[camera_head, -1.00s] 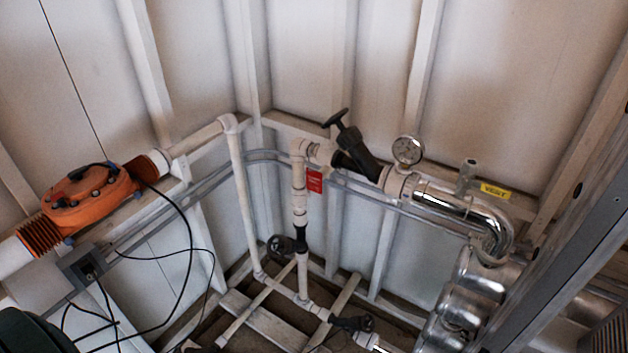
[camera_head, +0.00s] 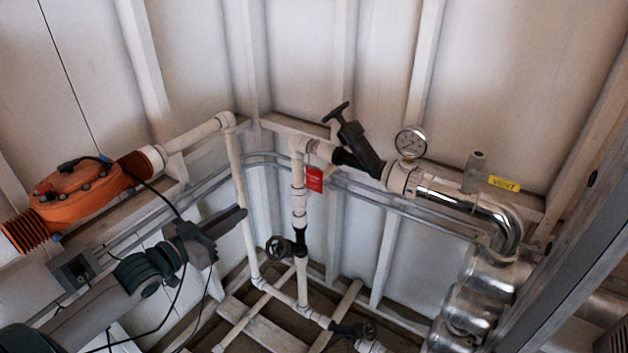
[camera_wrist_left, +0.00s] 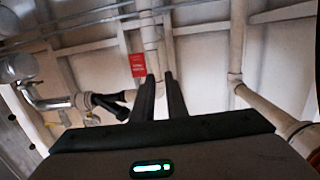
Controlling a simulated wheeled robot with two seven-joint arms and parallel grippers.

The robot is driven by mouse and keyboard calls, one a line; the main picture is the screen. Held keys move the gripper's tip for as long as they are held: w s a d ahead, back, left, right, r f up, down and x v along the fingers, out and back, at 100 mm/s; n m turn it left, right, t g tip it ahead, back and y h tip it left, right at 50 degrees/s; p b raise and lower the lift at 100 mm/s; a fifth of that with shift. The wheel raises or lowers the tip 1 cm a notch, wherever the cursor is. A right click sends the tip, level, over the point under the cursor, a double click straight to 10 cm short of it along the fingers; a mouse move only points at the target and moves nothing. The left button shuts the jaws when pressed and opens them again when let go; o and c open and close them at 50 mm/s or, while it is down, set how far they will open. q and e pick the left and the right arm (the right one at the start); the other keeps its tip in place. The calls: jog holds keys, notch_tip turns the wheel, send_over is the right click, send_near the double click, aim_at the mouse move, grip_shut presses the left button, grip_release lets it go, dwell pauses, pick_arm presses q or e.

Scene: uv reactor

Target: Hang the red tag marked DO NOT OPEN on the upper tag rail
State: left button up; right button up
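The red tag (camera_head: 315,179) hangs upright just right of the white vertical pipe, near the thin grey rails; its lettering is too small to read. What it hangs from is not clear. It also shows in the left wrist view (camera_wrist_left: 138,65), left of the fingertips. The upper of two thin grey rails (camera_head: 270,154) runs along the walls; I cannot tell whether it is the upper tag rail. My left gripper (camera_head: 243,212) is left of the tag and lower in the picture, apart from it. Its fingers (camera_wrist_left: 160,76) are parted and empty. My right gripper is not in view.
The black valve handle (camera_head: 336,112), gauge (camera_head: 411,142) and yellow VENT label (camera_head: 504,184) are right of the tag. A round black valve knob (camera_head: 278,248) is below. An orange pump-like unit (camera_head: 82,193) with black cables is at left. White pipes surround the tag.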

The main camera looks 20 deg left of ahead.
pick_arm(q)
jog(key=s+d+r+m+h, duration=0.1)
jog(key=d+r+h, duration=0.1)
jog(key=d+r, duration=0.2)
notch_tip(320, 180, up, 3)
jog(key=shift+s+d+r+t, duration=0.1)
jog(key=shift+s+d+t, duration=0.15)
jog(key=shift+d+t, duration=0.1)
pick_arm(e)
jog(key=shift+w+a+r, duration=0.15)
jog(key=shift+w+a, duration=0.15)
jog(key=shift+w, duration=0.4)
pick_arm(q)
jog(key=shift+w, duration=0.1)
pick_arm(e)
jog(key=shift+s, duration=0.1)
pick_arm(q)
jog(key=p+x, duration=0.3)
jog(key=x, duration=0.9)
jog(key=shift+d, duration=0.15)
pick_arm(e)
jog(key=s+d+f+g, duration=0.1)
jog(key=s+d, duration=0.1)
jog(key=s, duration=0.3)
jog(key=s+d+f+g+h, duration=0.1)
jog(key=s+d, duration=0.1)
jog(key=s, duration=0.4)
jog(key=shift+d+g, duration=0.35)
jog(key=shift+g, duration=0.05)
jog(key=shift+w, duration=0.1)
